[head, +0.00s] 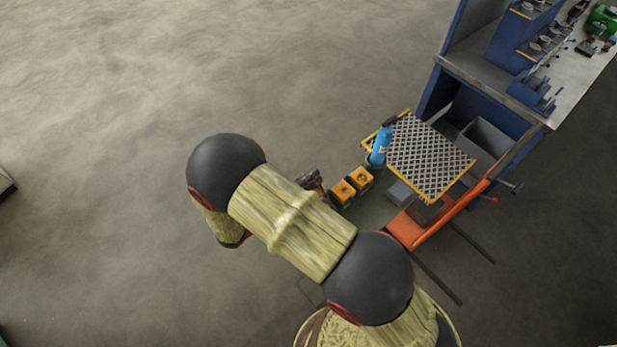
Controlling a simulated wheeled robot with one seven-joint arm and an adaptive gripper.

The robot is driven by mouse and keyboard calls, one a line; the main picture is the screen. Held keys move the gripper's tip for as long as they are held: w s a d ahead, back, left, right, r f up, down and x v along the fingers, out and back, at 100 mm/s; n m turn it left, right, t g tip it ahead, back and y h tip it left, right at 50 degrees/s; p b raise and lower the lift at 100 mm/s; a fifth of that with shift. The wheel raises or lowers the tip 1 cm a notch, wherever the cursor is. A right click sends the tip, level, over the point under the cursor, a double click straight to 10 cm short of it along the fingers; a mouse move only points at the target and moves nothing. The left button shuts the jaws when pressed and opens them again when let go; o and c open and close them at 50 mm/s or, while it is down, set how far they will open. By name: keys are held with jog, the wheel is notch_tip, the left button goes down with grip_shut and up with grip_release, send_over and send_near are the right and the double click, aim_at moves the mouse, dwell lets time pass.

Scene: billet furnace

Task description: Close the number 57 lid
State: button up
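No lid with a readable number 57 shows in the head view. Two small orange-topped boxes, one nearer (343,193) and one farther (360,179), stand side by side near the middle; I cannot tell whether either bears the lid. My arm crosses the lower middle of the view, left of and below these boxes. My gripper does not show clearly; the arm's end seems hidden behind its own links. A small dark and red item (311,181) shows at the arm's edge, and I cannot tell what it is.
A blue bottle (380,146) stands by a yellow-edged mesh platform (432,158). An orange cart-like frame (436,221) lies right of the boxes. A blue workbench (470,75) with tools stands at the upper right. The floor (130,80) at left is largely clear.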

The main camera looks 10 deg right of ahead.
grip_shut()
dwell(0.6)
